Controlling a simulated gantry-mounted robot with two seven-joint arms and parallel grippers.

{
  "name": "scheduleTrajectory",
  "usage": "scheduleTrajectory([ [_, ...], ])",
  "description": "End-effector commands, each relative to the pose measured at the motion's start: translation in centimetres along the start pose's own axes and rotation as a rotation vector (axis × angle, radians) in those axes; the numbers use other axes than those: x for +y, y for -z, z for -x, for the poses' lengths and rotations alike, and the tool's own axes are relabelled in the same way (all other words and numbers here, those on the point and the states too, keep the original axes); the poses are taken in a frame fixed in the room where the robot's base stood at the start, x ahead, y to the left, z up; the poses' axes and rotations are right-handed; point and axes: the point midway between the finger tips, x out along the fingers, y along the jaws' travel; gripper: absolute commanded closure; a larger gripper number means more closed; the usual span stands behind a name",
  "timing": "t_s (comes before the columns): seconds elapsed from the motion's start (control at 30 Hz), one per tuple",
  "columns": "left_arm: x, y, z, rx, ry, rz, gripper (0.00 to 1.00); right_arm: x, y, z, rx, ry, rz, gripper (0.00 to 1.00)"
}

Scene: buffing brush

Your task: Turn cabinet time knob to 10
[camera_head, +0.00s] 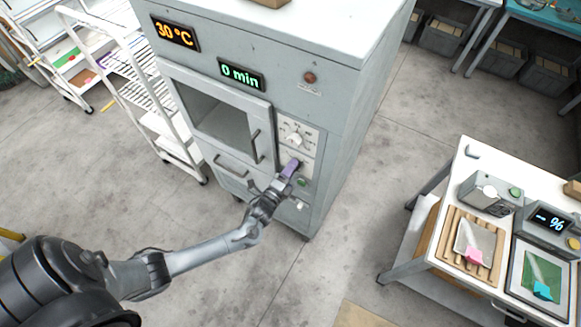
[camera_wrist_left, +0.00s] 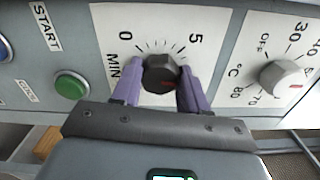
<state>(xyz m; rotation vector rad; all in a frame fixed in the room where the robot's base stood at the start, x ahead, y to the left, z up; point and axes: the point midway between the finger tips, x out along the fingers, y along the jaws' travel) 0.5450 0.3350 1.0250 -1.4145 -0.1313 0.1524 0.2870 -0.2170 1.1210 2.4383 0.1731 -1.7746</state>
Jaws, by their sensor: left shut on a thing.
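The grey cabinet (camera_head: 345,105) stands in the middle of the head view. Its green time display (camera_head: 240,75) reads "0 min". The dark time knob (camera_wrist_left: 159,72) sits on a white dial marked "MIN", with 0 and 5 visible; a faint red mark shows on its lower right. My left gripper (camera_head: 291,167) reaches the cabinet's front panel. In the left wrist view its purple fingers (camera_wrist_left: 160,88) are on either side of the time knob, shut on it. In the head view the gripper hides the knob. My right gripper is not in view.
A white temperature knob (camera_head: 295,139) sits above the time dial. An orange display (camera_head: 175,33) reads 30 °C. A white rack (camera_head: 150,100) stands left; a table (camera_head: 455,225) with trays and devices stands right.

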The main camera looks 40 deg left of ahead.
Motion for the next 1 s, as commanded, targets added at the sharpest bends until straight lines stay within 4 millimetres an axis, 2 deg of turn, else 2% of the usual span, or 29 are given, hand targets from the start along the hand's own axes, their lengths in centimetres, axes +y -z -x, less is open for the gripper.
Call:
scheduleTrajectory([
  [0.5,-0.2,-0.1,0.0,0.000,-0.002,-0.451,0.87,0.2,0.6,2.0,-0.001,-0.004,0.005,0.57],
  [0.73,-0.1,-0.1,0.0,0.000,-0.002,-0.570,0.87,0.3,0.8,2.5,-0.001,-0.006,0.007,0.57],
  [1.0,-0.1,0.0,0.0,0.000,-0.002,-0.629,0.87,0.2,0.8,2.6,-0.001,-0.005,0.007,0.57],
])
